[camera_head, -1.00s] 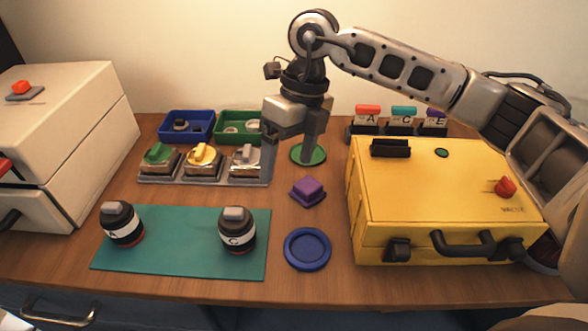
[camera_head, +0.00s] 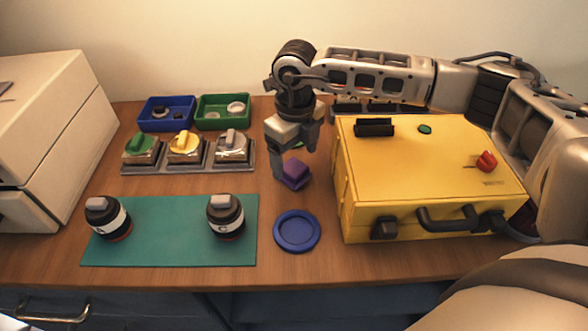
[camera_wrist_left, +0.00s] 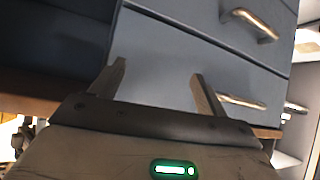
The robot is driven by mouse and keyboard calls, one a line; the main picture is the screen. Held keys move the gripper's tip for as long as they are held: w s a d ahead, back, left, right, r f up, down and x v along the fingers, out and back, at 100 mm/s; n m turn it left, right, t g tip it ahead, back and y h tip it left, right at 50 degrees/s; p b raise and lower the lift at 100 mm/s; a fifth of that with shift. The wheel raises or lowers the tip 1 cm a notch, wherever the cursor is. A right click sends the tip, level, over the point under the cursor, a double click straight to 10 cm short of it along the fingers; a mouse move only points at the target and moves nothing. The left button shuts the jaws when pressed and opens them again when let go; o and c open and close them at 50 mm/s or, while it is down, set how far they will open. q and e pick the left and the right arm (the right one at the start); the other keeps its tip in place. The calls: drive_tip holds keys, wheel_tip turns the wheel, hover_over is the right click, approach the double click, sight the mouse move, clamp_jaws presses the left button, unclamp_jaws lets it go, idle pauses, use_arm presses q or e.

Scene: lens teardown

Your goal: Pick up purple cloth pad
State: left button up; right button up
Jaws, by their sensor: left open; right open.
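The purple cloth pad (camera_head: 296,174) sits on the wooden table between the green mat and the yellow case. My right gripper (camera_head: 295,164) is open and points down at the pad. One finger comes down at the pad's left side and the other appears behind its upper right. I cannot tell whether either finger touches it. My left gripper is not in the head view. In the left wrist view my left gripper (camera_wrist_left: 158,72) is open and empty, in front of blue-grey drawers (camera_wrist_left: 175,55).
The yellow case (camera_head: 430,170) stands close to the right of the pad. A blue round dish (camera_head: 297,231) is in front of it. A green mat (camera_head: 170,250) holds two lens-like parts. A tray (camera_head: 185,170) of metal blocks and two bins (camera_head: 222,124) lie left and behind.

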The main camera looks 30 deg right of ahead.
sight(294, 166)
drive_tip(key=f, duration=0.3)
drive_tip(key=shift+w+f+p, duration=0.2)
drive_tip(key=shift+f+p, duration=0.15)
drive_tip(key=shift+p, duration=0.05)
drive_tip(key=shift+f, duration=0.3)
drive_tip(key=c, duration=1.1)
drive_tip(key=shift+c, duration=0.2)
drive_tip(key=shift+r, duration=0.15)
